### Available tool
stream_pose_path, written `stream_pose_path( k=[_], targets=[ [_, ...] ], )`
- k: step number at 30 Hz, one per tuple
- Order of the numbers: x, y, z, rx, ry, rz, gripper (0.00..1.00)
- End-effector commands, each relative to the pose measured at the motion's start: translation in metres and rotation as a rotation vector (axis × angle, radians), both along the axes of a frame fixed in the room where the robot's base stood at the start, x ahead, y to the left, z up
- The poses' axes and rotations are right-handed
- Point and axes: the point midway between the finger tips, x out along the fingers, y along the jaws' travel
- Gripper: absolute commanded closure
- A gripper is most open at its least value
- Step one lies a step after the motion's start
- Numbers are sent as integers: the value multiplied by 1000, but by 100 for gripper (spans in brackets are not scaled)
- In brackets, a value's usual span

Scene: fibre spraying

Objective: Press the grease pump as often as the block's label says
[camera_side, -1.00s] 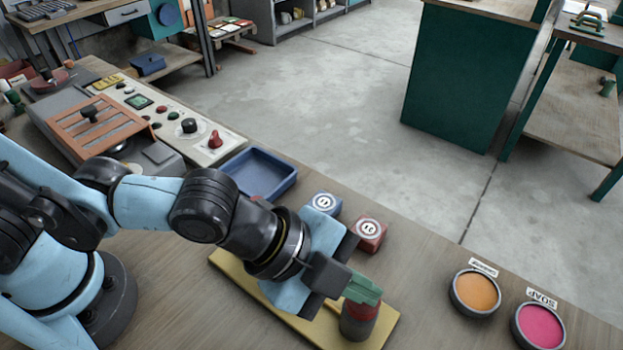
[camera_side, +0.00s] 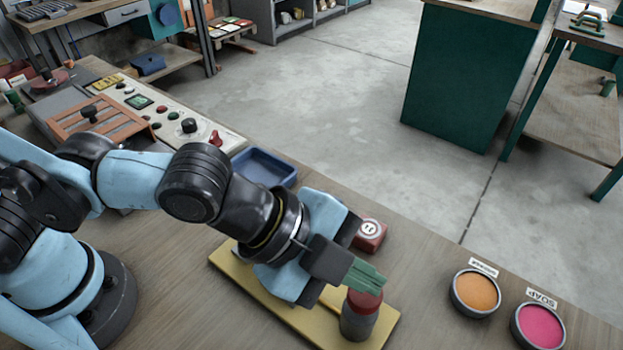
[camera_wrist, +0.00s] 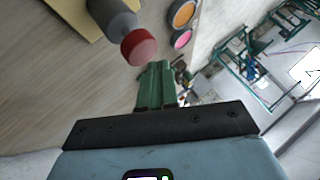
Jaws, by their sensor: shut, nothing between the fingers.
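The grease pump, a grey cylinder (camera_side: 356,325) with a red top (camera_side: 365,300), stands upright on a yellow board (camera_side: 235,272). In the wrist view its body (camera_wrist: 108,16) and red top (camera_wrist: 138,47) lie ahead of the fingers. My gripper (camera_side: 372,277) has green fingers, shut and empty, just above the red top; they overlap it in the side view, so I cannot tell whether they touch. The fingers also show in the wrist view (camera_wrist: 156,82). A red block (camera_side: 370,237) with a round white label sits behind my gripper; its number is too small to read surely.
An orange-filled bowl (camera_side: 476,293) and a pink-filled bowl (camera_side: 538,327) labelled SOAP stand to the right. A blue tray (camera_side: 264,166) and a control panel (camera_side: 170,115) stand behind my arm. The tabletop between pump and bowls is clear.

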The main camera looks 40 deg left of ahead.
Motion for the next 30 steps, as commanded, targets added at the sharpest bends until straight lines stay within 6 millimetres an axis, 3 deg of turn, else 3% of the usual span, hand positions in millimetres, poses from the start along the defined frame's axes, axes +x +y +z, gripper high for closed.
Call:
stream_pose_path(
  k=[14, 30],
  targets=[
    [0, 0, 5, -1, -1, 0, 100],
    [0, 0, 50, -1, 0, -1, 100]
  ],
)
